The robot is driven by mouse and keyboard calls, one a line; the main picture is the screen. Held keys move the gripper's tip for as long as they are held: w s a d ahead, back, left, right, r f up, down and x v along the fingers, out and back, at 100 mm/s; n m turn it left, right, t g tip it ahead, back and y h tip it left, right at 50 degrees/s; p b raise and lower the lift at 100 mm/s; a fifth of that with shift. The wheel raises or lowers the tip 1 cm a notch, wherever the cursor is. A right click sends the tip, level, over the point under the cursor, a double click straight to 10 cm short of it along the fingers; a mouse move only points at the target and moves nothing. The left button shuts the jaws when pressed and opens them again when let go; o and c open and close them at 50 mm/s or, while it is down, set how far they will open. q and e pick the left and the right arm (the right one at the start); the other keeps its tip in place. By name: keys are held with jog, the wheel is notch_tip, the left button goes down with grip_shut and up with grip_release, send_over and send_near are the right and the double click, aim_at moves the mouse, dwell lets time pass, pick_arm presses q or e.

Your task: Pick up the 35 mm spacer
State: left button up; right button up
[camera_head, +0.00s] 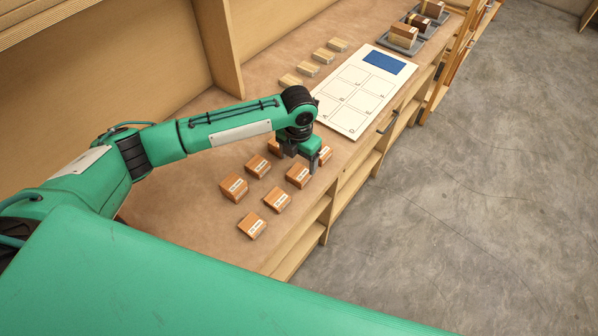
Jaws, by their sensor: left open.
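Several orange-brown spacer blocks with white labels lie on the workbench (190,165). The labels are too small to read, so I cannot tell which is the 35 mm spacer. Clear ones are a left block (234,187), an upper block (258,167), a middle block (277,200), a front block (251,226) and a block just below my gripper (299,176). My left gripper (300,160) is open and points down among the far blocks. It partly hides a block on its left (274,147) and one on its right (325,155). My right gripper is out of view.
A white board with outlined squares and a blue patch (384,62) lies beyond the gripper. Several pale wooden blocks (308,69) sit left of it. Grey trays with blocks (405,38) stand at the far end. The bench's right edge drops to shelves and grey floor (470,180).

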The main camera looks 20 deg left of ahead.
aim_at(299, 172)
pick_arm(q)
jog(key=shift+f, duration=0.9)
jog(key=shift+f+p, duration=0.45)
jog(key=shift+p, duration=0.15)
notch_tip(299, 172, down, 3)
jog(key=shift+w+f+p, duration=0.15)
jog(key=shift+f+p, duration=0.05)
jog(key=shift+p, duration=0.7)
jog(key=shift+f, duration=0.55)
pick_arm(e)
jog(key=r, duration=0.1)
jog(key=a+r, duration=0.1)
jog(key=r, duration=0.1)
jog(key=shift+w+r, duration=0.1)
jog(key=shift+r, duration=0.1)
pick_arm(q)
jog(key=c, duration=1.1)
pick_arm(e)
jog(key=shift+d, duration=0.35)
pick_arm(q)
jog(key=shift+r, duration=0.1)
